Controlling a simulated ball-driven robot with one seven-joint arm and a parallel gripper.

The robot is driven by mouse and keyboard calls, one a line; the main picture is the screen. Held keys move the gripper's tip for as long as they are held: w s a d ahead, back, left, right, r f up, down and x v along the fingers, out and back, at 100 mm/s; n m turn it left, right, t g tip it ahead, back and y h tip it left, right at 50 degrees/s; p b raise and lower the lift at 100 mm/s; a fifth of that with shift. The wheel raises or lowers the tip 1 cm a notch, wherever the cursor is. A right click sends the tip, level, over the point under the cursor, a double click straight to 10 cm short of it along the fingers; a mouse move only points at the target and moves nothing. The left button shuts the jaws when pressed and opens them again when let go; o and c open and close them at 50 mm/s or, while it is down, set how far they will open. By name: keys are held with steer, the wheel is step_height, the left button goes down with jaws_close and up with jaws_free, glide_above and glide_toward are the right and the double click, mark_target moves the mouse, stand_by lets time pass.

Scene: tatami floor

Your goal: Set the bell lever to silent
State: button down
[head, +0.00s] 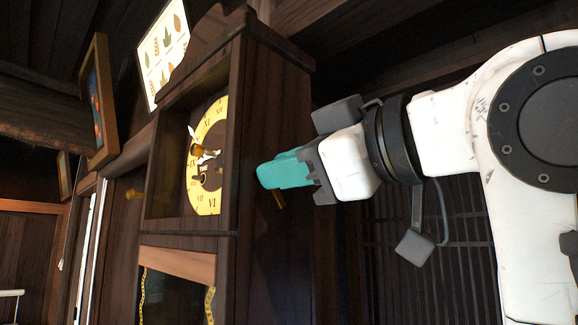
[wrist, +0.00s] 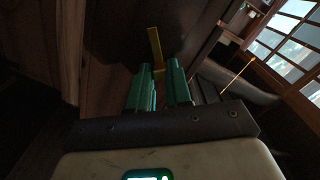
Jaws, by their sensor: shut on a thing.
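A tall dark wooden clock (head: 268,120) with a yellow Roman-numeral dial (head: 209,155) stands in the middle of the head view. My gripper (head: 268,175), with teal fingers, is at the clock's right side panel. In the wrist view, the brass bell lever (wrist: 154,42) sticks out from the dark side panel, and my fingertips (wrist: 160,73) are closed around its near end.
A dark slatted panel (head: 430,235) stands behind my arm. Windows (wrist: 290,45) show at the wrist view's upper right.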

steer(key=shift+s+a+f+n, duration=0.15)
steer(key=shift+n, duration=0.55)
steer(key=c, duration=1)
jaws_free()
steer(key=shift+c, duration=0.2)
steer(key=b+v, duration=0.4)
steer(key=v, duration=0.7)
